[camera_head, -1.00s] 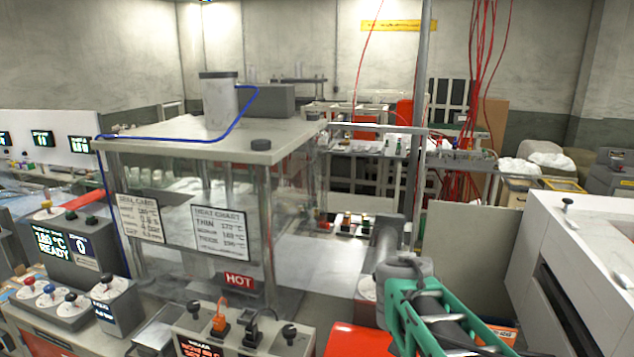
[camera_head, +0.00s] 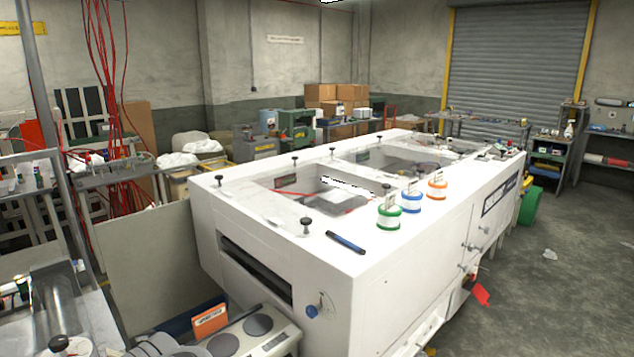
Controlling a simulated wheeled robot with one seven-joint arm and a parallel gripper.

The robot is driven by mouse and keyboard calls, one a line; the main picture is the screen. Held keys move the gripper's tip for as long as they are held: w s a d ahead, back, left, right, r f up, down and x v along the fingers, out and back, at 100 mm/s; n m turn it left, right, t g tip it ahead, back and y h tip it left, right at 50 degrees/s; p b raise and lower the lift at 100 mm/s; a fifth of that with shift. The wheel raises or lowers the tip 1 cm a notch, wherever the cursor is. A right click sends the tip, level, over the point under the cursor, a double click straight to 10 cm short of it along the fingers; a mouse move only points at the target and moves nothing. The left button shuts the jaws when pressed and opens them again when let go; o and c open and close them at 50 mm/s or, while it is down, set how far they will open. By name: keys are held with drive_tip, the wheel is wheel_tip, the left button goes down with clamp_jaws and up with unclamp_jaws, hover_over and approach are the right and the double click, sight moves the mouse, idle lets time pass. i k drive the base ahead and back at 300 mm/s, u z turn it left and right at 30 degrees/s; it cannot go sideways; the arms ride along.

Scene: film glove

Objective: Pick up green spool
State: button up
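The green spool (camera_head: 389,218) stands upright on the top of a long white machine (camera_head: 330,262), near its right edge. It has green rims, a white middle and a small tag standing on top. A blue spool (camera_head: 412,202) and an orange spool (camera_head: 437,189) stand behind it in a row, each with a tag. My gripper is not in view, and nothing touches the green spool.
A dark blue bar (camera_head: 345,242) lies on the machine top in front of the green spool. Black knobs (camera_head: 305,224) and recessed windows (camera_head: 322,187) are to its left. Open concrete floor (camera_head: 560,290) lies right of the machine. A grey shutter (camera_head: 512,65) is behind.

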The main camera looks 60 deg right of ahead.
sight(390, 214)
drive_tip(key=u, duration=0.75)
drive_tip(key=k, duration=0.7)
drive_tip(key=z, duration=1.8)
